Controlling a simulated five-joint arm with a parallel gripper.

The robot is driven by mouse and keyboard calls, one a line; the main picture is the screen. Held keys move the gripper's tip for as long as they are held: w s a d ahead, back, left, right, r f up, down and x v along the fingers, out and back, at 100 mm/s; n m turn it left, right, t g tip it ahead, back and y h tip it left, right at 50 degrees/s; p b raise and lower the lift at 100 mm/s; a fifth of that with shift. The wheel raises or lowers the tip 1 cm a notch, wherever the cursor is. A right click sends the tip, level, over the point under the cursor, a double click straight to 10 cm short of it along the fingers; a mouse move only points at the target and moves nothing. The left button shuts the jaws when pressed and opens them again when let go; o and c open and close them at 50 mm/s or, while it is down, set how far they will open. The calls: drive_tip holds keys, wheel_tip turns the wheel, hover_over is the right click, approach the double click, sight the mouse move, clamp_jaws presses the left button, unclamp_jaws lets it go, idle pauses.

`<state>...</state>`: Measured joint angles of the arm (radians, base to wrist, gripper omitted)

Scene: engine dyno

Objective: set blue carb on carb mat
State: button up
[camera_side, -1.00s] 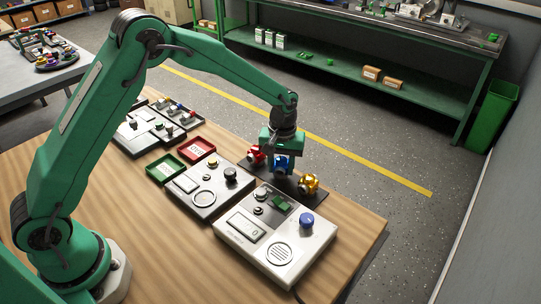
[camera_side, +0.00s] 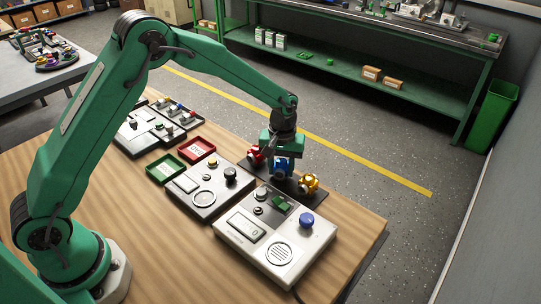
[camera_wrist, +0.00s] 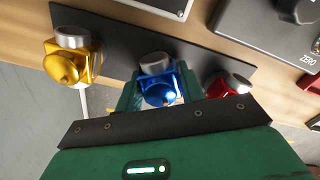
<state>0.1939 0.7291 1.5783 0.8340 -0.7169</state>
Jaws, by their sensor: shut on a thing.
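The blue carb (camera_side: 283,168) is between the fingers of my gripper (camera_side: 283,160), which is shut on it. It is over or on the dark carb mat (camera_side: 316,191), between the red carb (camera_side: 255,156) and the gold carb (camera_side: 308,184). In the wrist view the blue carb (camera_wrist: 157,85) sits between the gripper fingers (camera_wrist: 157,95), in front of the dark mat (camera_wrist: 205,52). The gold carb (camera_wrist: 72,62) is to its left and the red carb (camera_wrist: 228,85) to its right. I cannot tell whether the blue carb's underside touches the mat.
A white console (camera_side: 275,258) with a blue knob and a grey console (camera_side: 192,199) stand close in front of the mat. A green tray (camera_side: 166,169) and a red tray (camera_side: 197,149) lie farther left. Bare wooden table (camera_side: 165,250) shows at front.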

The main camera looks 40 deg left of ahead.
idle(0.3)
drive_tip(key=o, duration=1.2)
drive_tip(key=shift+c, duration=0.2)
drive_tip(key=shift+r, duration=0.15)
drive_tip(key=shift+r, duration=3.35)
